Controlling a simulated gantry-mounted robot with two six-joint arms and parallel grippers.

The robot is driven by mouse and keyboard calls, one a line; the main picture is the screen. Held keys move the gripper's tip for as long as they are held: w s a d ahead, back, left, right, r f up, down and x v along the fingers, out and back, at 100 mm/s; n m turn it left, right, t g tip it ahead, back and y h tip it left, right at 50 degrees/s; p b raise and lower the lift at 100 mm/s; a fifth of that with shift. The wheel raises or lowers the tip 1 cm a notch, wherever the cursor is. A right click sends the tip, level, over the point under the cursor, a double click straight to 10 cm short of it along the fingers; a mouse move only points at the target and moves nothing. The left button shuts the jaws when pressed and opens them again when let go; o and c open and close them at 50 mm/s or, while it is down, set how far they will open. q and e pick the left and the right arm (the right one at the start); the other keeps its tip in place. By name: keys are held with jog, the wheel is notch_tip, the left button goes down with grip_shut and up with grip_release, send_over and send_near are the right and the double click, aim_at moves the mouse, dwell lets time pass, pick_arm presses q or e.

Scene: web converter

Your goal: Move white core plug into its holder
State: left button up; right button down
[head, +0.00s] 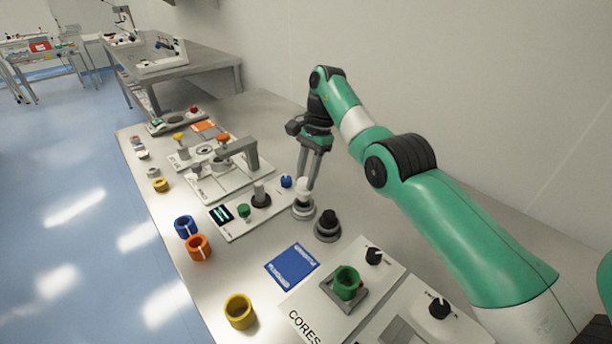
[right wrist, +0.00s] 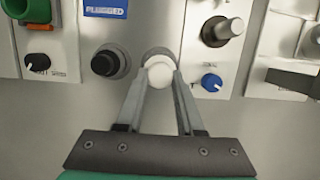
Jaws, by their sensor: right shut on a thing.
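The white core plug (head: 303,197) is between the fingertips of my right gripper (head: 309,184), which points down and is shut on it. In the right wrist view the round white top of the plug (right wrist: 158,68) sits between the fingertips (right wrist: 160,78). A grey round holder (head: 303,213) is directly under the plug; its rim shows just beyond the plug in the right wrist view (right wrist: 155,51). I cannot tell whether the plug is seated in it or just above. My left gripper is not in view.
A black plug (head: 328,218) stands in a neighbouring grey holder (head: 327,234). A blue card (head: 292,265) lies in front. A green core (head: 346,281) sits on the CORES panel.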

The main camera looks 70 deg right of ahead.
jog(key=shift+f+b, duration=1.85)
jog(key=shift+f, duration=0.45)
dwell(0.4)
jog(key=shift+c, duration=2.3)
grip_release()
jog(key=p+v, duration=0.4)
jog(key=p, duration=0.5)
jog(key=shift+a+r, duration=0.15)
jog(key=shift+r, duration=0.05)
jog(key=p+v, duration=0.7)
jog(key=p, duration=0.2)
jog(key=shift+d, duration=0.2)
